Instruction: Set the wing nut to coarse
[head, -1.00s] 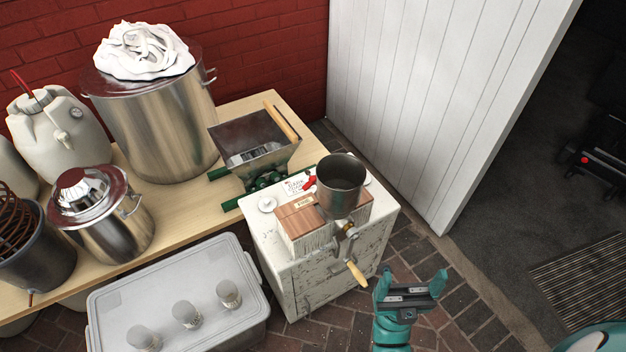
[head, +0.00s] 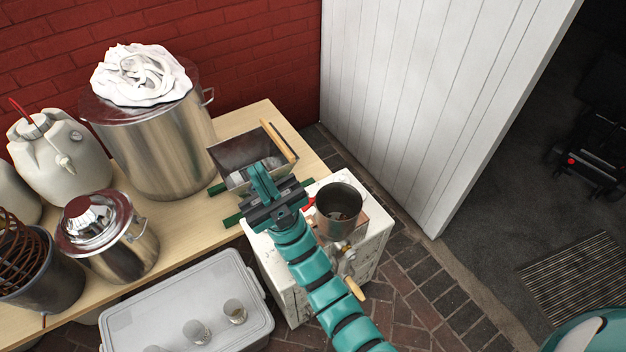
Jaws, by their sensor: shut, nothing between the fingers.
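A steel cup-shaped hopper (head: 338,220) of a small mill stands on the white chipped cabinet (head: 372,250). A small brass and metal fitting (head: 346,246) shows below the hopper, above a crank with a wooden handle (head: 355,289). The wing nut cannot be told apart for sure at this size. A small red part (head: 309,203) shows just left of the hopper. My gripper (head: 260,171) is shut and empty, raised in front of the grey open-topped bin (head: 235,152), left of the mill. My arm hides much of the cabinet top and the wooden block there.
The wooden bench (head: 180,222) holds a large steel pot (head: 165,145) with a white cloth, a smaller lidded pot (head: 112,240) and a plastic keg (head: 62,155). A grey lidded box (head: 165,311) with glasses is at front. Brick floor (head: 430,290) is free at right.

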